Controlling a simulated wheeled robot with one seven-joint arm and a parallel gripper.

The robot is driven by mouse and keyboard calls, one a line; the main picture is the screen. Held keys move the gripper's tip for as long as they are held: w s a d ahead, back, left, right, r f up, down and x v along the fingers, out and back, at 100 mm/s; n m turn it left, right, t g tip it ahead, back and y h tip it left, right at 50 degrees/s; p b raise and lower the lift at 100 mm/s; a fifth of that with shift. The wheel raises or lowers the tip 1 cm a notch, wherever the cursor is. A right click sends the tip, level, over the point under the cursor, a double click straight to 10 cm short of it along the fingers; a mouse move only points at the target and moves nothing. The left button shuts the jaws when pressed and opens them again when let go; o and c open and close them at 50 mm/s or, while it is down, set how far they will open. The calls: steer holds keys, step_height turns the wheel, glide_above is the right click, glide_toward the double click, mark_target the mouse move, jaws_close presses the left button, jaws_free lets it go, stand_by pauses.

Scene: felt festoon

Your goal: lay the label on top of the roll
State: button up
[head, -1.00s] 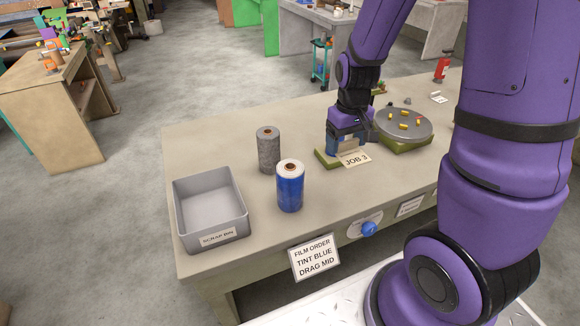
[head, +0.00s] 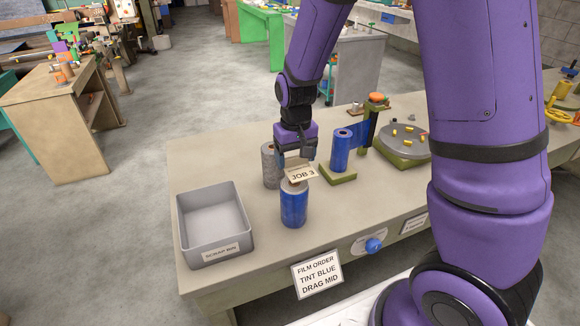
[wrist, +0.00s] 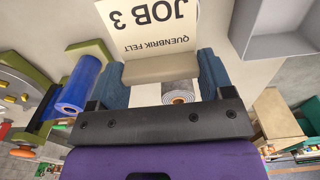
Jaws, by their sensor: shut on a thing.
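My gripper (head: 296,160) is shut on the label (head: 302,174), a cream card marked JOB 3. In the wrist view, a tan grip block sits between the blue fingers, and the label (wrist: 165,25) extends beyond it, also reading QUENBRIK FELT. In the head view the label overlaps the top of the front blue roll (head: 293,208), which stands upright; I cannot tell whether they touch. A grey roll (head: 268,168) stands just behind, partly hidden by my gripper; a grey roll end (wrist: 178,92) shows between the fingers in the wrist view.
A grey scrap bin (head: 213,222) stands at the bench's left end. Another blue roll (head: 340,152) is upright on a green stand to the right, near a round turntable (head: 402,148) with small pieces. A film order sign (head: 317,276) is on the front edge.

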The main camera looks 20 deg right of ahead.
mark_target(290, 166)
steer(key=shift+w+a, duration=0.15)
steer(key=shift+a, duration=0.1)
steer(key=shift+w+a+f, duration=0.15)
steer(key=shift+f, duration=0.75)
steer(key=shift+w+a+f, duration=0.1)
steer(key=shift+a+f, duration=0.05)
steer(key=shift+f, duration=0.75)
steer(key=o, duration=1)
steer(key=shift+c, duration=0.2)
step_height(290, 166, up, 11)
steer(key=s+d+r+t, duration=0.1)
steer(key=s+d+r, duration=0.1)
steer(key=s+r, duration=0.45)
steer(key=s+d+r+t, duration=0.2)
steer(key=s+d+r, duration=0.1)
steer(key=s+r, duration=0.3)
steer(key=s+d+r+t, duration=0.1)
steer(key=s+r, duration=0.4)
steer(key=s, duration=0.6)
steer(key=shift+s+d+r+t, duration=0.2)
steer(key=shift+s+d+t, duration=0.2)
steer(key=shift+t, duration=0.2)
